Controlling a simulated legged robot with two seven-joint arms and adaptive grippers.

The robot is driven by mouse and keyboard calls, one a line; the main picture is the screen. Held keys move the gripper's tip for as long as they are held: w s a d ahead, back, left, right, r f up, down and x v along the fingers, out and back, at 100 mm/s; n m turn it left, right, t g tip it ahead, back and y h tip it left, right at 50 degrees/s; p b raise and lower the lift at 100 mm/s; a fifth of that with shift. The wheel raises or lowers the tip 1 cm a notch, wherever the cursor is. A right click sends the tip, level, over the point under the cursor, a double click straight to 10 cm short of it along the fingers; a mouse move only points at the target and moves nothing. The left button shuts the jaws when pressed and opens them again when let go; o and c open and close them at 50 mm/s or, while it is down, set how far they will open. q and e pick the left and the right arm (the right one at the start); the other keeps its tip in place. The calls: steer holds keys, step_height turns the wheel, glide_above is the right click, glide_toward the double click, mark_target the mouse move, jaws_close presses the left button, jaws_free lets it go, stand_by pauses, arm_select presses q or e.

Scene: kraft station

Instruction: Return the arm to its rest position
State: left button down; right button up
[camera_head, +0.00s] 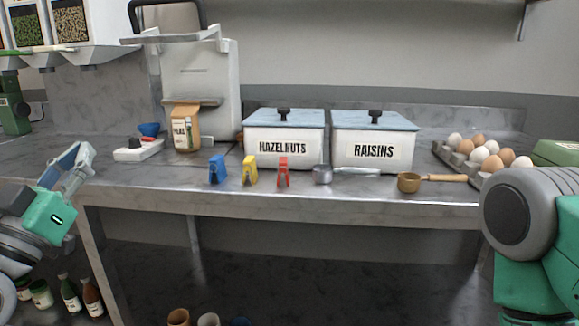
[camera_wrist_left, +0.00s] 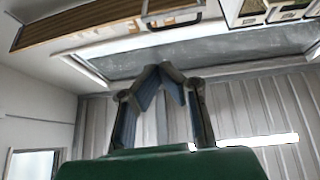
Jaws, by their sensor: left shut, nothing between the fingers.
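My left gripper (camera_head: 73,163) is at the left of the head view, at the left front part of the counter, with its fingers pointing up and to the right. In the left wrist view its two fingers (camera_wrist_left: 161,70) meet at the tips, with nothing between them. The left arm is green and grey and comes in from the lower left. At the right edge of the head view a grey and green part of my right arm shows; its gripper is out of view.
The grey counter (camera_head: 300,198) bears a hazelnuts box (camera_head: 284,133), a raisins box (camera_head: 373,146), three clips (camera_head: 250,170), two scoops, an egg tray (camera_head: 452,157), a paper bag (camera_head: 186,131) and a white machine (camera_head: 205,75). Bottles (camera_head: 70,293) stand low at left. The space before the counter's middle is free.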

arm_select(q)
steer(key=s+d+f+m+g+p, duration=0.1)
steer(key=d+f+g+p, duration=0.15)
steer(key=f+g, duration=0.65)
steer(key=s+d+f+g+p, duration=0.15)
steer(key=d+f, duration=0.25)
steer(key=f, duration=1.1)
steer(key=s+a+f+n+g+y+p, duration=0.1)
steer(key=s+f+g+p, duration=0.1)
steer(key=s+f+g, duration=0.4)
steer(key=s+a+f+n+g+y+p, duration=0.1)
steer(key=s+f+g+y+p, duration=0.1)
steer(key=s+f+g, duration=0.5)
steer(key=s+f+p, duration=0.1)
steer(key=s+f, duration=0.4)
steer(key=s, duration=0.6)
steer(key=shift+a+f, duration=0.3)
steer(key=shift+a, duration=0.05)
